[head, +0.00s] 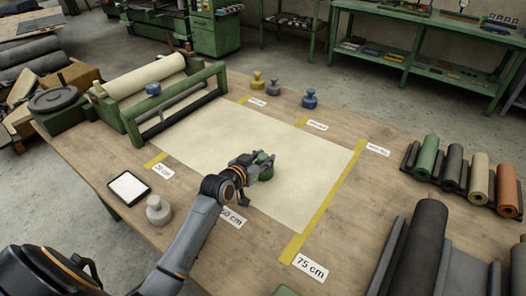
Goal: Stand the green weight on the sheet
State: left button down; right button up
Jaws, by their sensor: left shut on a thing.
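The green weight (263,160) is at the fingers of my left gripper (256,167), which is shut on it. It is over the middle of the cream sheet (215,134), partly hidden by the gripper. I cannot tell whether its base touches the sheet. The sheet lies flat on the wooden table, running from the roll stand (160,95) at the left towards the yellow tape line marked 75 cm (322,207). My right gripper is not in view.
Yellow (257,81), grey (273,88) and blue (309,98) weights stand beyond the sheet's far edge. A pale grey weight (159,210) and a tablet (128,187) are at the near left. Several rolls, one green (427,158), lie at the right.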

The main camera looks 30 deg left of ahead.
pick_arm(q)
jog(key=shift+r, duration=0.1)
jog(key=c, duration=0.9)
grip_release()
jog(key=shift+f, duration=0.25)
jog(key=shift+c, duration=0.2)
jog(key=shift+r, duration=0.15)
jog(key=v, duration=1.2)
